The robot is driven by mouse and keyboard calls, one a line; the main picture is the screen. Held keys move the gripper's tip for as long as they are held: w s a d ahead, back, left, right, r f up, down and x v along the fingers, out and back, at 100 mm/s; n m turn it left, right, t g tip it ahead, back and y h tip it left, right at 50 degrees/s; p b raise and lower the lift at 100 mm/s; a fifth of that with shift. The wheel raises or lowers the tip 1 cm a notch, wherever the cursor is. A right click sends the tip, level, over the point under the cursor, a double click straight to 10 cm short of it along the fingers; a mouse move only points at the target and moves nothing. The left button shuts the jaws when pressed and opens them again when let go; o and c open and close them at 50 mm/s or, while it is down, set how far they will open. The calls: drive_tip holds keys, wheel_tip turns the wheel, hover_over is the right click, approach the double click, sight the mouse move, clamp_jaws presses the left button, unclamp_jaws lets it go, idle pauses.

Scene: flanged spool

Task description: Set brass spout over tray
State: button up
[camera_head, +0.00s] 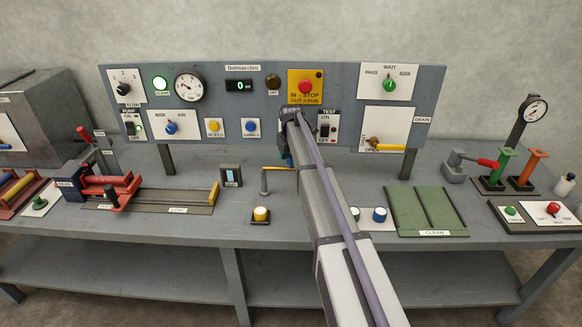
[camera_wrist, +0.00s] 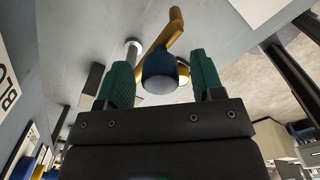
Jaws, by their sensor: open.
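The brass spout (camera_head: 277,168) reaches sideways to the right from the top of a grey post (camera_head: 264,184) on the bench. Its right end is hidden by my arm. In the wrist view the brass spout (camera_wrist: 174,32) is bent and a dark blue knob-like part (camera_wrist: 159,72) shows at its near end. My gripper (camera_wrist: 161,72) is open, with one green finger on each side of the blue part. I cannot tell if they touch it. In the head view my gripper is mostly hidden behind my arm. A green two-part tray (camera_head: 428,211) labelled CLEAN lies to the right.
A yellow button (camera_head: 261,214) stands in front of the post. A small grey box (camera_head: 231,175) stands to its left. A blue button (camera_head: 379,214) is between my arm and the green tray. A control panel (camera_head: 258,105) rises behind. A red-handled fixture (camera_head: 105,190) is at the left.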

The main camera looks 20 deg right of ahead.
drive_tip(key=shift+r, duration=0.15)
clamp_jaws()
idle(0.4)
